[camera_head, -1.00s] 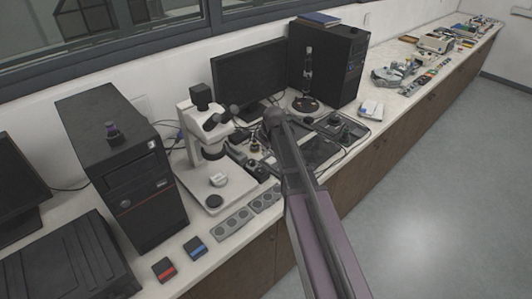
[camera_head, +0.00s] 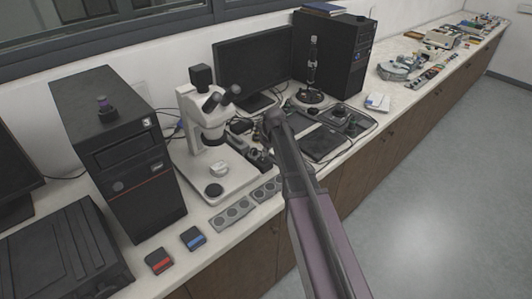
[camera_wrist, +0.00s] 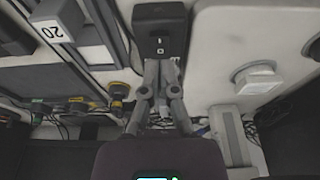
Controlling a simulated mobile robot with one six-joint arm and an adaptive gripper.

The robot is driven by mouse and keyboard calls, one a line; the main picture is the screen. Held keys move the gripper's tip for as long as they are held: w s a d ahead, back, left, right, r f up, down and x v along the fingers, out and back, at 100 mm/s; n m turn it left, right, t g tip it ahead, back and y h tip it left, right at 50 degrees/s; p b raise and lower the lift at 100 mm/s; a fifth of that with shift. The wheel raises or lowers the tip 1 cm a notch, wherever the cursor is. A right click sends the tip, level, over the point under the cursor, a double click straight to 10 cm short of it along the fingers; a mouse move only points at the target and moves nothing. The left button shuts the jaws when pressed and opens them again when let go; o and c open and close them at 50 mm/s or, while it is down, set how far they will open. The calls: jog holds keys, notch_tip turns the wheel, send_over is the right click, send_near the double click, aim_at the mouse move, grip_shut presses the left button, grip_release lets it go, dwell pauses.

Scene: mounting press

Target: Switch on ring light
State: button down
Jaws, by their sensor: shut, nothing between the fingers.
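A small dark box (camera_wrist: 160,28) with a light-marked rocker switch (camera_wrist: 161,46) on its front is at the top middle of the wrist view. I cannot tell for sure that it is the ring light's control. My gripper (camera_wrist: 161,68) is shut and empty, its fingertips right in front of the box, just below the switch in the picture. I cannot tell whether they touch it. In the head view my own arm hides the gripper and the box. A white stereo microscope (camera_head: 207,125) stands on the bench there; no lit ring light can be made out.
A black computer tower (camera_head: 120,150) stands left of the microscope. A monitor (camera_head: 255,70) and another tower (camera_head: 333,55) stand behind. Grey round-welled strips (camera_head: 232,214) and small red (camera_head: 159,261) and blue (camera_head: 193,238) boxes lie near the front edge. The floor (camera_head: 420,220) is clear.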

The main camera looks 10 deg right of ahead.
aim_at(264, 161)
jog(key=shift+s+f+b, duration=0.15)
jog(key=shift+f+b, duration=0.9)
jog(key=shift+f, duration=0.3)
jog(key=shift+d, duration=0.15)
